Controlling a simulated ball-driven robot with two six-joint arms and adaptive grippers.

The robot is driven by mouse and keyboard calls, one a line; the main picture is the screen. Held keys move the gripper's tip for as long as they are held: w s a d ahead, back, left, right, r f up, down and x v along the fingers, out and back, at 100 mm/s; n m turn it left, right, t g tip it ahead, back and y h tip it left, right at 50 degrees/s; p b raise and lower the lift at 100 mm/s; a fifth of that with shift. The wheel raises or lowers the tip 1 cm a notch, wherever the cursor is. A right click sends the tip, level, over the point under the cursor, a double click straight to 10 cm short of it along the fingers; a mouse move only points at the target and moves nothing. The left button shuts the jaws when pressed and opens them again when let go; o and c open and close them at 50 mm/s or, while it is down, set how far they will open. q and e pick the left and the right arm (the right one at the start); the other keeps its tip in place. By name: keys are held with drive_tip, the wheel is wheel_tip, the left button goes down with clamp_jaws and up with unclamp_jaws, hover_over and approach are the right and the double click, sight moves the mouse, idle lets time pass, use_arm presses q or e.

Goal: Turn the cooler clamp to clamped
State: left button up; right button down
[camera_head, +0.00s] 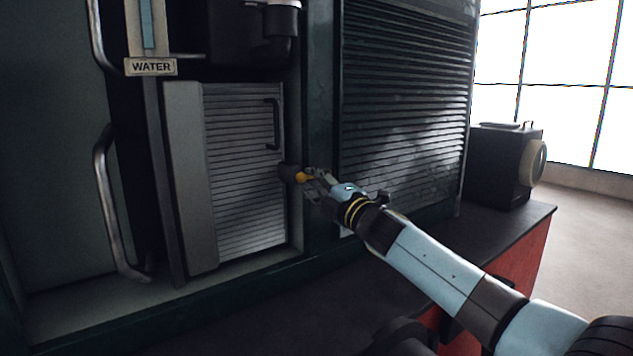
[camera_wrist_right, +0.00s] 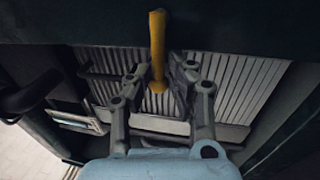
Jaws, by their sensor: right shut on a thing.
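The cooler clamp (camera_head: 302,177) shows as a short yellow lever on a dark round pivot at the right edge of the cooler (camera_head: 240,190). The cooler is a ribbed grey unit with a dark handle. My right gripper (camera_head: 313,182) is at the lever and shut on it. In the right wrist view the yellow lever (camera_wrist_right: 157,48) passes between the fingers (camera_wrist_right: 161,78), with the ribbed cooler (camera_wrist_right: 240,85) behind. Part of the lever is hidden by the fingers in the head view. My left gripper is not in view.
A water gauge with a WATER plate (camera_head: 151,67) is at the upper left. A grey grab rail (camera_head: 103,200) stands left of the cooler. A dark pipe elbow (camera_head: 281,45) is above it. A louvred panel (camera_head: 405,100) and a black lamp box (camera_head: 497,165) are at the right.

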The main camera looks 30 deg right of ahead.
drive_tip(key=c, duration=1.3)
unclamp_jaws()
drive_tip(key=shift+a, duration=0.15)
drive_tip(key=shift+c, duration=0.2)
drive_tip(key=v, duration=1.2)
drive_tip(key=shift+s+r, duration=0.1)
drive_tip(key=shift+s, duration=0.05)
